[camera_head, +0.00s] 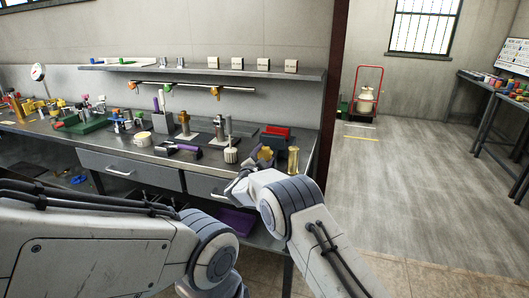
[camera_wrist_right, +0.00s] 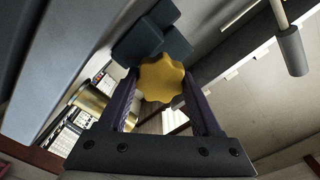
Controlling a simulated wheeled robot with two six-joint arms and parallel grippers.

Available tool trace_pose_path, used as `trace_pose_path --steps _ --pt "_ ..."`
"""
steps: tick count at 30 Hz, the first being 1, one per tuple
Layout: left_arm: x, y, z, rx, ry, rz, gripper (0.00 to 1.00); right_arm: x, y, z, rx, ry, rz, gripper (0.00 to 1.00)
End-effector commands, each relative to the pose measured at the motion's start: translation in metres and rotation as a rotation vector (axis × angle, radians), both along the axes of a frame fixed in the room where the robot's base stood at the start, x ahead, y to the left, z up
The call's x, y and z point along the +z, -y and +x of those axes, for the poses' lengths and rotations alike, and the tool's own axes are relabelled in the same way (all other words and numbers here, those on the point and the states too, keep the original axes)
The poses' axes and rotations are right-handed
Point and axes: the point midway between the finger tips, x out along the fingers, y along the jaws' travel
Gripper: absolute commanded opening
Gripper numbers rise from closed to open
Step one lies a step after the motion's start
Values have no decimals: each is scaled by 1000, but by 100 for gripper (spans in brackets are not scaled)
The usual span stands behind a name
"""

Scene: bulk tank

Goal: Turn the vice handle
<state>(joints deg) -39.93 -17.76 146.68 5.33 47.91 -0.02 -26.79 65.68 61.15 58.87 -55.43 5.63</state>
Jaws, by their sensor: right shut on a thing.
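The vice handle, a yellow lobed knob (camera_wrist_right: 161,79), sits between the two purple fingers of my right gripper (camera_wrist_right: 162,96) in the right wrist view. The gripper is shut on it. Dark blocks of what looks like the vice (camera_wrist_right: 152,38) show just beyond the knob. In the head view the yellow knob (camera_head: 265,153) is at the bench's right front, partly hidden by my right gripper (camera_head: 256,163) and wrist. A dark body with a red top (camera_head: 275,133) stands behind it. My left arm comes in from the lower left, but its gripper is out of view.
A brass cylinder (camera_head: 293,160) stands right of the knob, close to my right wrist. A shelf (camera_head: 200,72) runs above the bench. The floor at right is clear.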

Motion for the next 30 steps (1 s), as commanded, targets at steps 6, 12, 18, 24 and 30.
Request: trace_pose_path --steps 6,12,18,24,30 --pt "13 0 0 0 0 0 50 0 -2 -1 4 -65 -190 10" --pt "19 0 0 0 0 0 50 0 -3 -1 4 -112 -335 10" --pt "24 0 0 0 0 0 50 -1 -3 0 5 -146 -438 10" --pt "26 0 0 0 0 0 50 -1 -3 0 5 -164 -494 10" --pt "26 0 0 0 0 0 50 -2 -3 0 5 -170 -513 10"
